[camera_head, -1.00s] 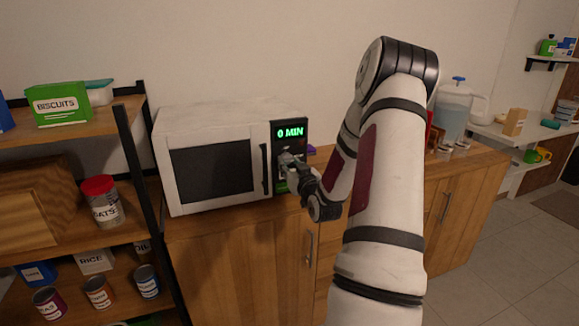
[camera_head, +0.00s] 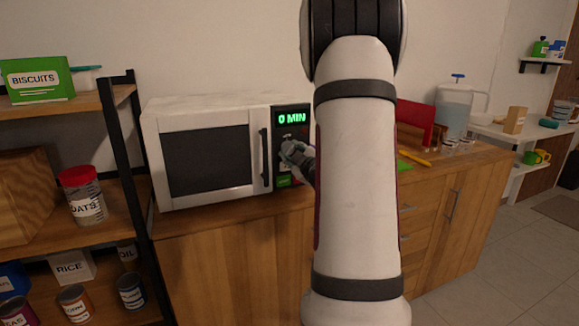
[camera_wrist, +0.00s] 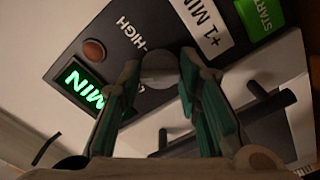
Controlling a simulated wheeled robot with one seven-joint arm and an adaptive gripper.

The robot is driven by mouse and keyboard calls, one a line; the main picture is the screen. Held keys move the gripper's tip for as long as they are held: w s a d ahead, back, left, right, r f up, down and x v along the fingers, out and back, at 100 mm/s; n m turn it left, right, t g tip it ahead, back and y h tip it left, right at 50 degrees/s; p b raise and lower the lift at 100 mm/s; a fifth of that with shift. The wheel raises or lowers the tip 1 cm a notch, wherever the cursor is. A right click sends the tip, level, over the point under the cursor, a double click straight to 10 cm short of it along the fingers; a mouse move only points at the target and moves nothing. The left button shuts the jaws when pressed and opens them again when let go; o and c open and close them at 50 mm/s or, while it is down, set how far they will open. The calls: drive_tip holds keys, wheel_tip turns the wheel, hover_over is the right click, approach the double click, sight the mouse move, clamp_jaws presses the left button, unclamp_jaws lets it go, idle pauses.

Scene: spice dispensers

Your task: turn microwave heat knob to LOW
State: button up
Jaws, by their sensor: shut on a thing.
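The white microwave (camera_head: 205,160) stands on the wooden counter with its door shut, and its display (camera_head: 292,118) reads 0 MIN. My gripper (camera_head: 289,153) is at the black control panel right of the door handle. In the wrist view, the round grey heat knob (camera_wrist: 159,68) sits between the two fingers of my gripper (camera_wrist: 160,75), which are shut on it. The word HIGH shows beside the knob. The label on its other side is mostly hidden by the left finger, and I cannot read where the knob points.
A +1 MIN button (camera_wrist: 205,25) and a green START button (camera_wrist: 262,16) are close to the fingers. The dark door handle (camera_head: 265,158) is just left of the panel. A shelf (camera_head: 105,190) with food stands at left. My arm covers part of the counter (camera_head: 465,158).

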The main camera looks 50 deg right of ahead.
drive_tip(key=n+b, duration=0.4)
drive_tip(key=b, duration=0.2)
drive_tip(key=shift+f+b, duration=0.2)
drive_tip(key=shift+b, duration=0.1)
drive_tip(key=n+b, duration=0.3)
drive_tip(key=b, duration=0.1)
drive_tip(key=shift+r, duration=0.2)
drive_tip(key=shift+n, duration=0.3)
drive_tip(key=o, duration=1.2)
drive_tip(key=shift+c, duration=0.2)
drive_tip(key=shift+r, duration=0.1)
drive_tip(key=v, duration=1.2)
